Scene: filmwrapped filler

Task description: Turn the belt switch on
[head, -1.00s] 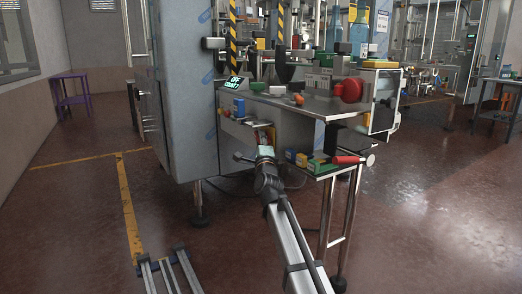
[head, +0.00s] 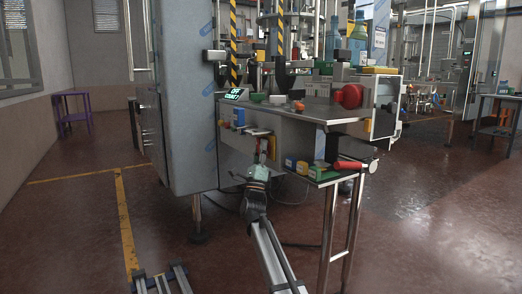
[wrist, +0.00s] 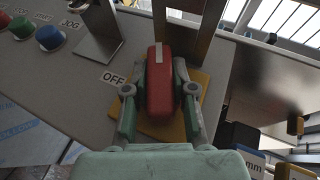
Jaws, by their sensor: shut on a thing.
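The belt switch is a red handle (wrist: 160,95) on a yellow plate (wrist: 204,82), set in the grey machine panel. An OFF label (wrist: 113,79) sits left of it in the wrist view. A pale mark is at the handle's far end. My gripper (wrist: 160,78) has one finger on each side of the handle and is shut on it. In the head view my gripper (head: 259,167) is at the machine's front panel, where it partly hides the switch. A small display (head: 235,94) glows above; its lettering is too small to read surely.
Blue (wrist: 50,37) and green (wrist: 20,28) buttons sit left of the switch, beside a metal bracket (wrist: 97,35). Open floor lies to the left.

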